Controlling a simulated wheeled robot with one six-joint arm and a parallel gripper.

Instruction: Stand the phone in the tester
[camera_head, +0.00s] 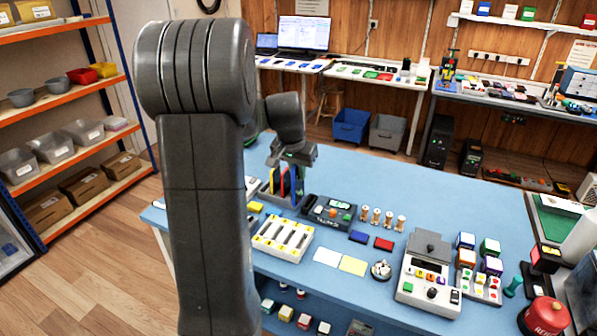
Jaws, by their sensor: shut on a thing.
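My gripper (292,163) is at the far left part of the blue table, pointing down over a small rack (270,201) with upright coloured slabs. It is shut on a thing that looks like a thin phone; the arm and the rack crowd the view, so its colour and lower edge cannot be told. A dark box with a small green display and an orange button, seemingly the tester (330,212), stands just right of the rack. I cannot tell whether the held thing touches the rack or the box.
A white slotted tray (282,238) lies in front of the rack. Several copper-coloured spools (376,215), a blue slab (359,237), a red slab (384,243) and a white scale-like device (428,277) stand to the right. My arm hides the table's left part.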

